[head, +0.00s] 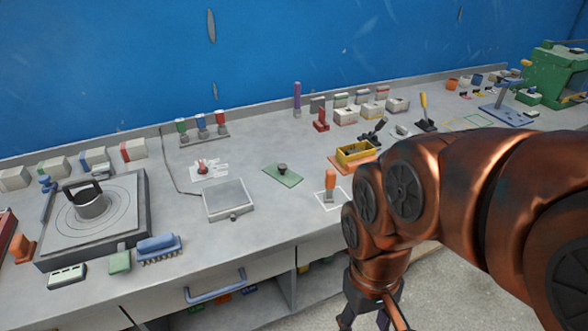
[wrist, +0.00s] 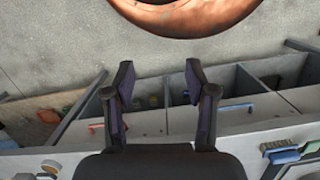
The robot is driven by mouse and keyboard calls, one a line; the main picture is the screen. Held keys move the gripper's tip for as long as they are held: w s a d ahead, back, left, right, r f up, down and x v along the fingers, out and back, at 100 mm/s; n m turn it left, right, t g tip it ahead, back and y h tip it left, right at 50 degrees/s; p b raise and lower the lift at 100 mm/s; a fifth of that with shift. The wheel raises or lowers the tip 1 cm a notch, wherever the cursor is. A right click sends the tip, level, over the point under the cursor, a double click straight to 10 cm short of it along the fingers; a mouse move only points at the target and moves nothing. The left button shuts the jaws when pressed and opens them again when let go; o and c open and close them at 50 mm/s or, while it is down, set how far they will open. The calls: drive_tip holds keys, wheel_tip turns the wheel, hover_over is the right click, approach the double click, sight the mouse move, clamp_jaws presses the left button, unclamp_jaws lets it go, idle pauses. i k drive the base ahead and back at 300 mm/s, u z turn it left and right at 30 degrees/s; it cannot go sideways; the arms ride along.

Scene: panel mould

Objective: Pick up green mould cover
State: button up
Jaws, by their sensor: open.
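A flat green plate with a dark round knob on top, which looks like the green mould cover (head: 287,179), lies on the grey workbench near the middle of the head view. My gripper (head: 372,318) hangs low at the bottom of the head view, in front of the bench and below its top, well away from the cover. In the wrist view my gripper (wrist: 158,78) is open with nothing between its fingers. The cover cannot be made out in the wrist view.
A grey square scale-like box (head: 229,199) lies left of the cover. An orange-handled tool (head: 330,180) and a yellow bin (head: 356,152) are to its right. A large plate with a pot (head: 90,204) fills the left. Bench shelves (wrist: 235,88) show below the top.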

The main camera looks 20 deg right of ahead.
sight(281, 172)
drive_tip(key=z, duration=1.05)
drive_tip(key=i, duration=0.6)
drive_tip(key=u, duration=2.6)
